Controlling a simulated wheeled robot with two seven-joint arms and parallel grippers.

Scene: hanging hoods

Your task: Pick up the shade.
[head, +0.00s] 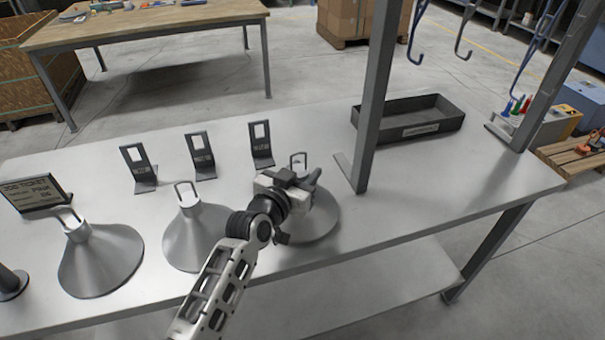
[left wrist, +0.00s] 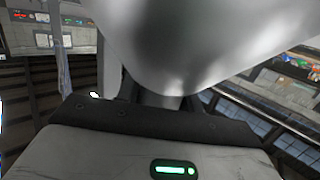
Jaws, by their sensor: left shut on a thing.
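Three grey cone-shaped shades with wire loops on top stand in a row on the table. One shade is at the left (head: 100,262), one in the middle (head: 192,240), and one at the right (head: 325,222). My left gripper (head: 302,183) is at the neck of the right shade and shut on it, covering much of its upper part. The loop of that shade shows just above the gripper. In the left wrist view the smooth grey flare of the shade (left wrist: 200,45) fills the top middle, close to the gripper. My right gripper is not in view.
Three dark label stands, one of them at the right (head: 261,146), stand behind the shades. A job ticket sign (head: 38,193) is at the left. A black tray (head: 410,121) lies behind a grey post (head: 378,95). Blue and grey hooks (head: 416,40) hang at the upper right.

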